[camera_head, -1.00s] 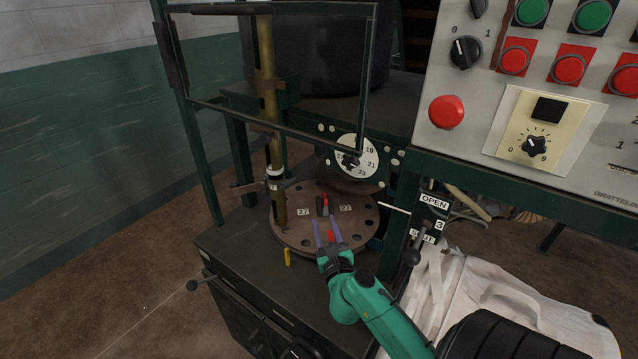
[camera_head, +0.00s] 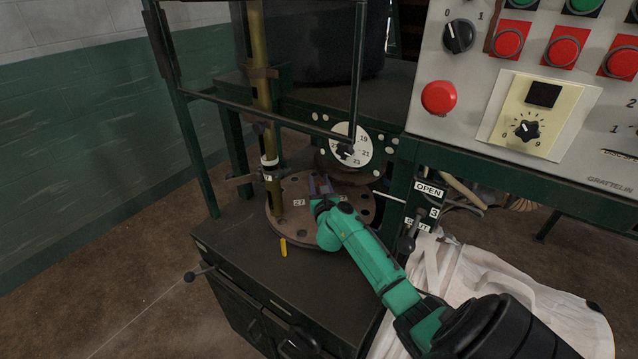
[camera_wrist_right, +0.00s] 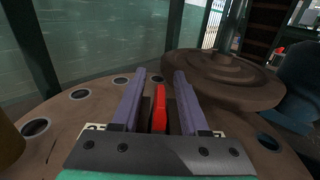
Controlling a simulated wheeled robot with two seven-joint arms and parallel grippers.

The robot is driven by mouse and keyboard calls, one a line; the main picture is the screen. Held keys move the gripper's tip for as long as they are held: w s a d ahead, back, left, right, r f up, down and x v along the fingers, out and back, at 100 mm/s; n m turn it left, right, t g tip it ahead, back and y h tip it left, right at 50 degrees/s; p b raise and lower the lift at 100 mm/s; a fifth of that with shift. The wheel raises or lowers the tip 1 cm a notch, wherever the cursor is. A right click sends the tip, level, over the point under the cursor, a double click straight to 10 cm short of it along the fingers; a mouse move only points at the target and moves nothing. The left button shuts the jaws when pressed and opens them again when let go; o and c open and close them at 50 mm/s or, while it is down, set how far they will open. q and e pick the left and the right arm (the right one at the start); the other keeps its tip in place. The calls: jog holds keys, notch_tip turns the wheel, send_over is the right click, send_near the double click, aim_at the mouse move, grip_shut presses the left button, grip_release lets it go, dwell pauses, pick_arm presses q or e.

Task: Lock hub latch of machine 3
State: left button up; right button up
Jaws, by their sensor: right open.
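Machine 3 bears the OPEN and 3 labels (camera_head: 432,197) on its post. A round brown plate (camera_head: 283,217) with holes and number tags lies on its dark top; this plate fills the right wrist view (camera_wrist_right: 65,130). The upright red latch handle (camera_wrist_right: 160,108) stands on the plate. My right gripper (camera_head: 320,182) is over the plate. In the wrist view its open fingers (camera_wrist_right: 160,76) stand either side of the red handle, with gaps showing. In the head view the gripper hides the handle. My left gripper is not in view.
A brass-coloured post (camera_head: 267,120) stands left of the gripper. A numbered dial (camera_head: 351,147) is just behind it, above a stepped brown disc (camera_wrist_right: 225,75). A control panel (camera_head: 520,90) is at upper right, a white bag (camera_head: 500,295) at lower right. A yellow lever (camera_head: 283,247) hangs at the plate's front.

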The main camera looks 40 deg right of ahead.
jog(key=c, duration=0.6)
grip_shut()
jog(key=shift+f+m+h, duration=0.1)
jog(key=shift+m+h, duration=0.2)
jog(key=shift+h, duration=0.1)
jog(key=shift+s+d+f+m+g+h+b, duration=0.1)
jog(key=shift+m+g+h+b, duration=0.35)
jog(key=shift+g+h+b, duration=0.05)
jog(key=shift+s+d+f+m+g+h+b, duration=0.1)
jog(key=shift+m+g+h+b, duration=0.35)
jog(key=shift+g+h+b, duration=0.05)
jog(key=m+g+h+b, duration=0.1)
jog(key=m+g+b, duration=0.1)
jog(key=b, duration=0.2)
jog(key=s+m+g+h+b, duration=0.1)
jog(key=m+g+h+b, duration=0.1)
jog(key=g+b, duration=0.1)
jog(key=d+m+g+h+b, duration=0.1)
jog(key=m+g+h+b, duration=0.1)
jog(key=b, duration=0.3)
jog(key=shift+s+g, duration=0.2)
jog(key=shift+g, duration=0.4)
jog(key=shift+s+r+m+g+b, duration=0.1)
jog(key=shift+r+m+g+b, duration=0.1)
jog(key=shift+m+g+b, duration=0.25)
jog(key=o, duration=0.6)
grip_release()
